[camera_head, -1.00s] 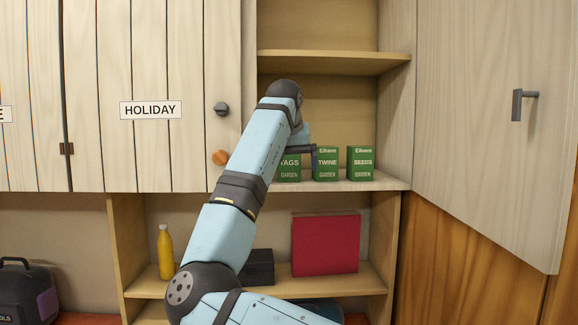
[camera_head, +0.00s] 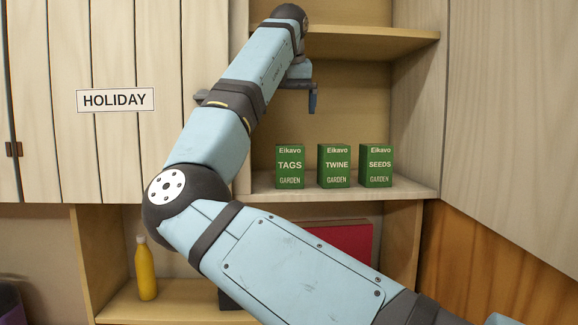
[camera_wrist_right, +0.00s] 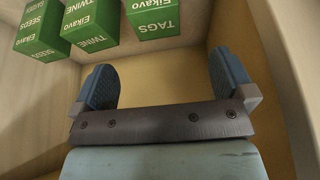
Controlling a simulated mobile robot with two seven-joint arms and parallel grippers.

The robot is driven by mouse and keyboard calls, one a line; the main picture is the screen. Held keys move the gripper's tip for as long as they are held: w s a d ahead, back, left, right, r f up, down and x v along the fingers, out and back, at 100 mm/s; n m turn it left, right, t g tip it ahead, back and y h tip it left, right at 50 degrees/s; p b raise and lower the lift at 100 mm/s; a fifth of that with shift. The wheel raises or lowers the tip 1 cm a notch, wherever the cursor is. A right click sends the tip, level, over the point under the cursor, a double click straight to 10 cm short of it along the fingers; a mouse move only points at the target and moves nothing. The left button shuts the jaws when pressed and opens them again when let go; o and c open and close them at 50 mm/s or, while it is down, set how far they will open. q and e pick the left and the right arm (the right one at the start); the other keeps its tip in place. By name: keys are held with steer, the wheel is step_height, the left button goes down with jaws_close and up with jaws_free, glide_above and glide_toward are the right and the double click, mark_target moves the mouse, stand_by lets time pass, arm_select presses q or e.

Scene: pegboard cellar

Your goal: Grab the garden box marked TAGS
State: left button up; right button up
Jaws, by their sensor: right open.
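The green garden box marked TAGS (camera_head: 290,167) stands upright on the cupboard's lower shelf, leftmost of three alike boxes. It also shows in the right wrist view (camera_wrist_right: 153,20), at the top, partly cut off by the frame edge. My right gripper (camera_head: 312,102) is above and apart from the boxes, over the gap between TAGS and TWINE in the head view. In the wrist view its blue fingers (camera_wrist_right: 164,72) are spread wide with nothing between them. My left gripper is in neither view.
The TWINE box (camera_head: 334,167) and SEEDS box (camera_head: 376,167) stand to the right of TAGS with small gaps. A shelf board (camera_head: 370,42) is above. The HOLIDAY door (camera_head: 115,140) is on the left. A yellow bottle (camera_head: 146,270) and a red box (camera_head: 345,240) are below.

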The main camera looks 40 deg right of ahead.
mark_target(289, 145)
steer(key=x, duration=0.7)
steer(key=shift+f+p, duration=0.2)
steer(key=shift+p, duration=0.2)
steer(key=shift+w+d+f+p, duration=0.1)
steer(key=shift+d+f+p, duration=0.3)
steer(key=shift+f, duration=0.2)
steer(key=x, duration=0.3)
steer(key=shift+w+d+f+p, duration=0.1)
steer(key=shift+w+d+p, duration=0.05)
steer(key=shift+p, duration=0.2)
steer(key=shift+w+f, duration=0.1)
steer(key=shift+f, duration=0.1)
steer(key=shift+r, duration=0.1)
steer(key=c, duration=1.1)
steer(key=shift+r, duration=0.15)
